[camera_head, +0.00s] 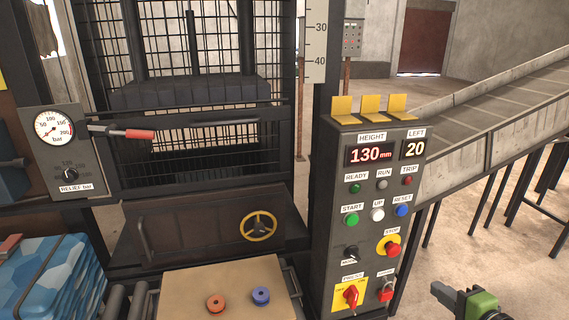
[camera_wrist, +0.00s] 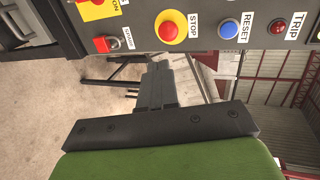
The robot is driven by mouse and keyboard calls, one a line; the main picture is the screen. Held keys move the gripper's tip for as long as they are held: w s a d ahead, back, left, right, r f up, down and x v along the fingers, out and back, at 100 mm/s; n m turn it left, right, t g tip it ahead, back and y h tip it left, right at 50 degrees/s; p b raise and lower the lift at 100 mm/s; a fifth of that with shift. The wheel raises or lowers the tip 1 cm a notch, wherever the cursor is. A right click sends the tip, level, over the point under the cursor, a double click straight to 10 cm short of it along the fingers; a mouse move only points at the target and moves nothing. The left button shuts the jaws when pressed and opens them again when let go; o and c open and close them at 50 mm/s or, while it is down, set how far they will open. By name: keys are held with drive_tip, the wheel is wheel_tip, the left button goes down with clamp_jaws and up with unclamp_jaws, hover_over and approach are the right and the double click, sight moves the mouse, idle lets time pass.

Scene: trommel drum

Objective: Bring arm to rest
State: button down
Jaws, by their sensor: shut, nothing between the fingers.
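My gripper (camera_head: 437,288) is at the lower right corner of the head view, in front of and to the right of the control panel (camera_head: 362,220). Part of my green wrist shows beside it. In the wrist view my gripper (camera_wrist: 155,72) has its dark fingers together with nothing between them. The fingers point toward the floor area beside the panel and appear apart from it. The rest of my arm is out of view.
The panel carries a red stop button (camera_head: 389,246), a green start button (camera_head: 351,219) and a blue reset button (camera_head: 402,210). A conveyor (camera_head: 480,120) on legs runs behind it. A caged press (camera_head: 190,100) and a tan board (camera_head: 220,290) are at left.

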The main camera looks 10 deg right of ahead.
drive_tip(key=w+a+n+g+y, duration=0.25)
drive_tip(key=a+n+g, duration=0.6)
drive_tip(key=a, duration=0.95)
drive_tip(key=s+a+r+n+h, duration=0.1)
drive_tip(key=s+a+r+n, duration=0.2)
drive_tip(key=s, duration=0.4)
drive_tip(key=s+a+r+n+h, duration=0.2)
drive_tip(key=s+a+n, duration=0.3)
drive_tip(key=s, duration=0.3)
drive_tip(key=shift+a+r+n, duration=0.3)
drive_tip(key=shift+r+n, duration=0.15)
drive_tip(key=shift+r, duration=0.05)
